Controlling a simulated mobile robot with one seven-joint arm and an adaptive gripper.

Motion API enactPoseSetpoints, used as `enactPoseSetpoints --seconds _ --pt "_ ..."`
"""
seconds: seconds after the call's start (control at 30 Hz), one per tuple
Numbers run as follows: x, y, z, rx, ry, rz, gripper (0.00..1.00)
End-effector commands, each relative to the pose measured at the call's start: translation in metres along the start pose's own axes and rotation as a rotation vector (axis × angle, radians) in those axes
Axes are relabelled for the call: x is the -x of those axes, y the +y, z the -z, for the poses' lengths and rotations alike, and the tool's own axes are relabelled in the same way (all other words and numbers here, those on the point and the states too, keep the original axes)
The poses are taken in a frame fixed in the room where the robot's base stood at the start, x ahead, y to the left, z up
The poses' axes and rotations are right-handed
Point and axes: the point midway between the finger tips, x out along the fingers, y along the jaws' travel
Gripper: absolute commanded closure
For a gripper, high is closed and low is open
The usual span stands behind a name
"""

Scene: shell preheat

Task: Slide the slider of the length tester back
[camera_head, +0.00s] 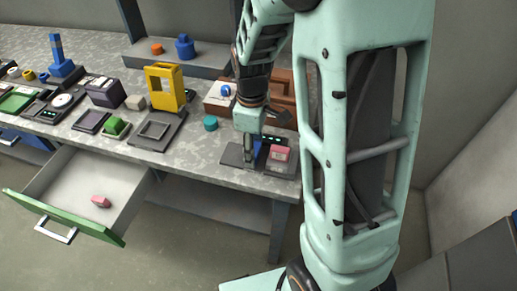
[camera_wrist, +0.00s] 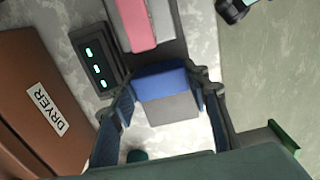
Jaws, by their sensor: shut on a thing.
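The length tester (camera_head: 237,157) is a dark plate at the right end of the bench. Its small display (camera_wrist: 95,62) shows green digits. The blue slider (camera_wrist: 168,80) lies across the track, and its blue also shows in the head view beside my gripper (camera_head: 249,148). In the wrist view, my gripper (camera_wrist: 168,86) is shut on the slider, with a finger at each side. A pink block (camera_wrist: 134,22) lies on the tester beyond the slider, beside a light grey piece (camera_wrist: 163,20). The pink block also shows in the head view (camera_head: 280,153).
A brown box labelled DRYER (camera_wrist: 28,110) stands close to the tester. A teal cylinder (camera_head: 210,123) stands left of the tester. A yellow frame device (camera_head: 165,88) is farther left. An open drawer (camera_head: 125,240) with a pink piece (camera_head: 101,201) juts out at the lower left.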

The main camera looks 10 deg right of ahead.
Motion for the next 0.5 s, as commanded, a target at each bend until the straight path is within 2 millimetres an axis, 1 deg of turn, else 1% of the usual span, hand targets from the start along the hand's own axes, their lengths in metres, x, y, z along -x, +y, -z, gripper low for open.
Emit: enactPoseSetpoints --seconds 0.03,0.07,0.1,0.23,0.27,0.5 --pt "0.0008 0.0002 0.0043 0.0 0.008 -0.004 1.0" --pt "0.0008 0.0002 0.0045 0.0 0.009 -0.004 1.0" --pt "0.0009 0.0002 0.0047 0.0 0.009 -0.004 0.55" --pt "0.0007 0.0002 0.004 0.001 0.008 -0.004 0.41" --pt "0.0007 0.0002 0.0038 0.001 0.007 -0.003 0.39" --pt "0.0007 0.0002 0.0028 0.001 0.006 -0.003 0.39"
